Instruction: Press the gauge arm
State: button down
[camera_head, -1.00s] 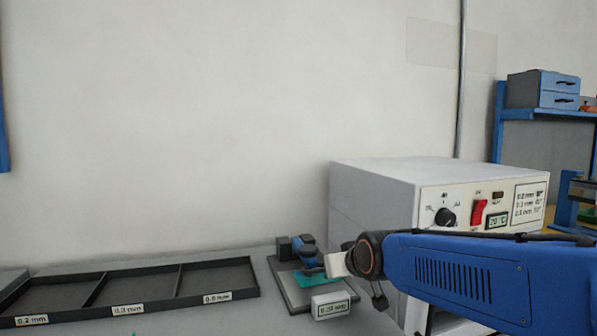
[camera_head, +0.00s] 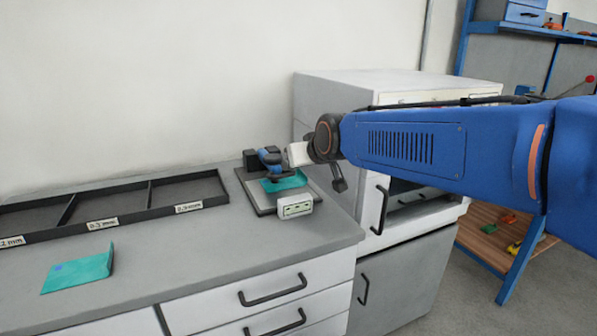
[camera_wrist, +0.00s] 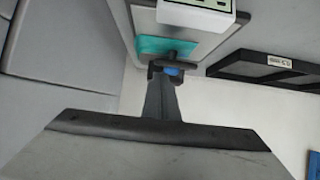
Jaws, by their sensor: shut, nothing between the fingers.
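The thickness gauge stands on the bench as a grey base plate (camera_head: 258,198) with a dark post, a gauge arm with a blue part (camera_head: 268,157) and a white display box (camera_head: 295,207). A teal sheet (camera_head: 287,182) lies on the plate under the arm; it shows in the wrist view too (camera_wrist: 150,46). My gripper (camera_wrist: 163,82) is shut and empty, its dark fingers reaching toward the blue part of the gauge arm (camera_wrist: 172,71). Whether they touch it I cannot tell. In the head view my arm comes from the right and the fingertips are hard to make out.
A black three-part tray (camera_head: 135,215) with thickness labels lies to the left. Another teal piece (camera_head: 78,272), bent up at one end, lies on the bench in front of it. A white machine (camera_head: 325,107) stands to the right, behind my arm.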

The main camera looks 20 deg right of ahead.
aim_at(295, 206)
jog(key=s+f, duration=0.1)
jog(key=s, duration=0.2)
jog(key=s+f, duration=0.1)
jog(key=s, duration=0.2)
jog(key=s+f, duration=0.2)
jog(key=s, duration=0.1)
jog(key=shift+f, duration=0.1)
dwell(0.5)
